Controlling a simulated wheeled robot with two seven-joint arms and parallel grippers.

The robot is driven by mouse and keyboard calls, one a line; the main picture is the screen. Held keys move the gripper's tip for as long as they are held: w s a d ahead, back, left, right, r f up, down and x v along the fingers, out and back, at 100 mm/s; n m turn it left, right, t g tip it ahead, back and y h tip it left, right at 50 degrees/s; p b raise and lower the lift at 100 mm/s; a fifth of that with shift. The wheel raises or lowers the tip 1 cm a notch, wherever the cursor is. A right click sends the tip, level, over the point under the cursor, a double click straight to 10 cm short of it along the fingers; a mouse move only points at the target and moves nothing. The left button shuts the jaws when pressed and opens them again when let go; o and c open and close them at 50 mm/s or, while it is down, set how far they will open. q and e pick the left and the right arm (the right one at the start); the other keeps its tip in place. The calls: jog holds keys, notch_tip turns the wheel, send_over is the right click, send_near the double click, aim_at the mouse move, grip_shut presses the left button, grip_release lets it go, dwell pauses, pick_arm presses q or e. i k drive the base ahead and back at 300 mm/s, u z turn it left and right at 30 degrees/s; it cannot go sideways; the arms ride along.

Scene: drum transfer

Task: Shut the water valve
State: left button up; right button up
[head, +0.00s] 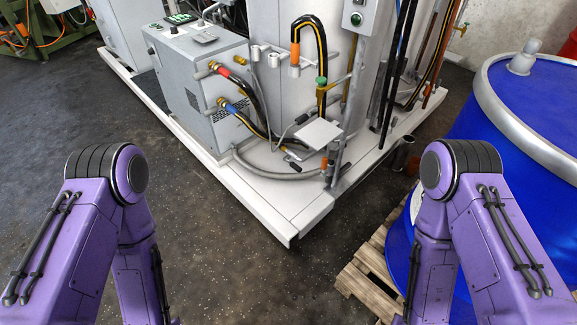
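A small green-topped fitting with an orange-brown part (321,88) sits on a thin vertical pipe at the front of the machine (285,100). It may be the water valve, but it is too small to tell whether it is open or shut. Hoses with red (224,72) and blue (231,106) ends plug into the grey box (200,95) to its left. My two purple arms come in at the lower left and lower right, bent downward. Both grippers are out of the picture, and neither arm touches the machine.
The machine stands on a white raised base (280,205) with a corner towards me. A large blue drum (530,100) stands at the right, and a wooden pallet (365,278) lies at the lower right. The dark floor (230,270) between my arms is clear.

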aim_at(293, 165)
jog(key=u, duration=0.5)
jog(key=i, duration=1)
jog(key=z, duration=0.3)
